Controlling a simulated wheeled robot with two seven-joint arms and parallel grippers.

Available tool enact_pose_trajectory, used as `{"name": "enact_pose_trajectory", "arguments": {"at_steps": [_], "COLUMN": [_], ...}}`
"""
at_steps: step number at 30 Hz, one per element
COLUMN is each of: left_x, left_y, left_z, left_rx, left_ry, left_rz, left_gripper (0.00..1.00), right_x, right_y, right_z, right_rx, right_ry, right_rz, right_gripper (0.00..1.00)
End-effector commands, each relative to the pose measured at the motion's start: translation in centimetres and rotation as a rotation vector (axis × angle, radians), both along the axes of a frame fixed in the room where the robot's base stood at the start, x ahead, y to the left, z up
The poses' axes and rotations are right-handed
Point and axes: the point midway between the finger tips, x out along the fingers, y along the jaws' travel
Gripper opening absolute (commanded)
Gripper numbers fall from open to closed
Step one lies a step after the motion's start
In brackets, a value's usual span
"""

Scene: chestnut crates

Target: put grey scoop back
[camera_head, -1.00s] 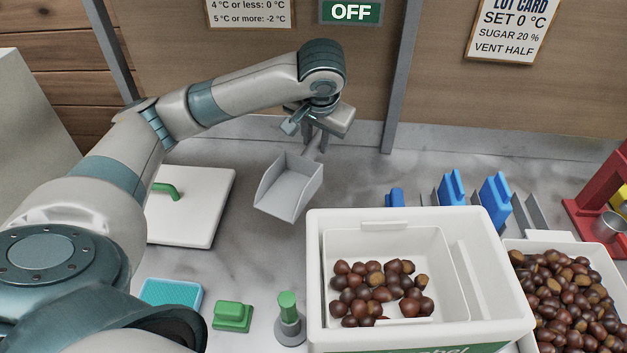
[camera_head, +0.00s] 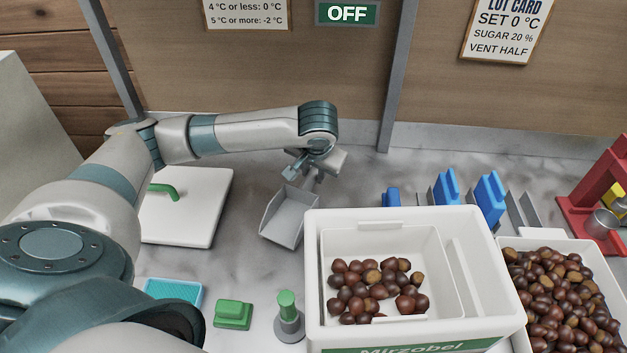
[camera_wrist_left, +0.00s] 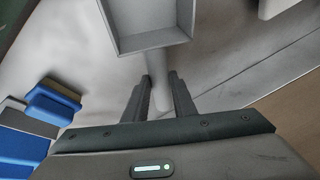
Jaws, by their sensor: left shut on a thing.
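The grey scoop (camera_head: 288,216) is low over or on the marble counter, behind the white crate's left corner; I cannot tell whether it touches the counter. My left gripper (camera_head: 312,180) is shut on the scoop's handle, with the pan towards the front of the counter. In the left wrist view the scoop's pan (camera_wrist_left: 150,42) shows at the top and its handle runs between the two fingers (camera_wrist_left: 160,95). My right gripper is not in view.
A white crate (camera_head: 317,290) with chestnuts stands close in front of the scoop. A white lid (camera_head: 205,185) with a green handle lies to the left. Blue-handled tools (camera_head: 446,187) stand to the right.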

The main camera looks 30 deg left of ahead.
Motion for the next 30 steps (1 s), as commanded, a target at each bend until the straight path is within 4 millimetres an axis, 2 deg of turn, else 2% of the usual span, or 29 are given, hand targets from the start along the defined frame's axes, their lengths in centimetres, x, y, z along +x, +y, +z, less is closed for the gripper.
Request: {"name": "enact_pose_trajectory", "arguments": {"at_steps": [9, 21, 22, 23, 24, 30], "left_x": [-0.1, -0.1, -0.1, 0.0, 0.0, 0.0], "left_y": [0.0, 0.0, 0.0, 0.0, 0.0, 0.0], "left_z": [-3.2, -3.6, -3.5, -3.5, -3.5, -3.5], "left_rx": [0.0, 0.0, 0.0, 0.0, 0.0, 0.0], "left_ry": [0.001, 0.001, 0.0, 0.0, 0.0, 0.0], "left_rz": [0.0, -0.001, -0.001, -0.001, -0.001, -0.001], "left_gripper": [0.0, 0.0, 0.31, 0.38, 0.43, 0.43], "right_x": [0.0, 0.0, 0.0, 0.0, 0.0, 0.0], "right_y": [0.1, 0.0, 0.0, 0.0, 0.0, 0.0], "right_z": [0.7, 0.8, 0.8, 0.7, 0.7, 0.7], "right_rx": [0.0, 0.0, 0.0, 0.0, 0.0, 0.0], "right_ry": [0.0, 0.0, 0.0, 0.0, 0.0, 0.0], "right_rz": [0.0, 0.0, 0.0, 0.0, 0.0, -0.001], "right_gripper": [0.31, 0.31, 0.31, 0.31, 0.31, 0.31]}}
